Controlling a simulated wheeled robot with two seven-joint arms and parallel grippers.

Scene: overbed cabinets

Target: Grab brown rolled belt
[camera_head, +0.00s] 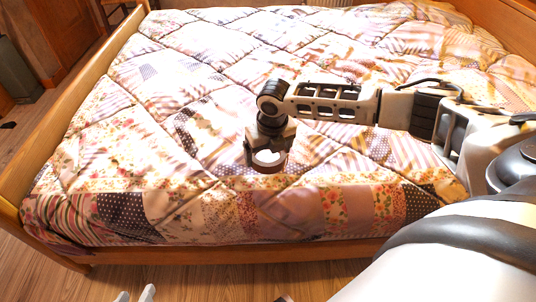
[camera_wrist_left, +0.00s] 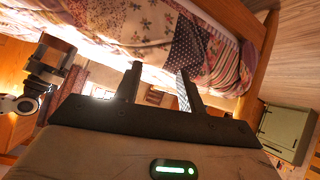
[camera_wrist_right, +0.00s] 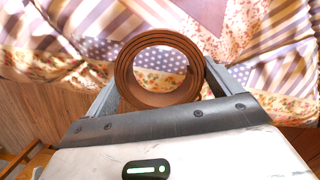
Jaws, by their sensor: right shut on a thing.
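The brown rolled belt (camera_wrist_right: 124,78) is a round coil between the two fingers of my right gripper (camera_wrist_right: 160,76) in the right wrist view, with its open centre facing the camera. The fingers press on its left and right sides. In the head view, my right gripper (camera_head: 268,152) points down over the near middle of the bed, and the belt's brown rim (camera_head: 268,169) shows at its tip. My left gripper (camera_wrist_left: 160,68) is open and empty in the left wrist view. Its fingertips (camera_head: 135,294) show at the bottom edge of the head view, in front of the bed.
The bed (camera_head: 90,130) has a patchwork quilt and a wooden frame (camera_head: 60,110). Wooden floor (camera_head: 130,278) is clear in front. A grey-green case (camera_head: 16,72) stands at the far left, and it also shows in the left wrist view (camera_wrist_left: 285,132).

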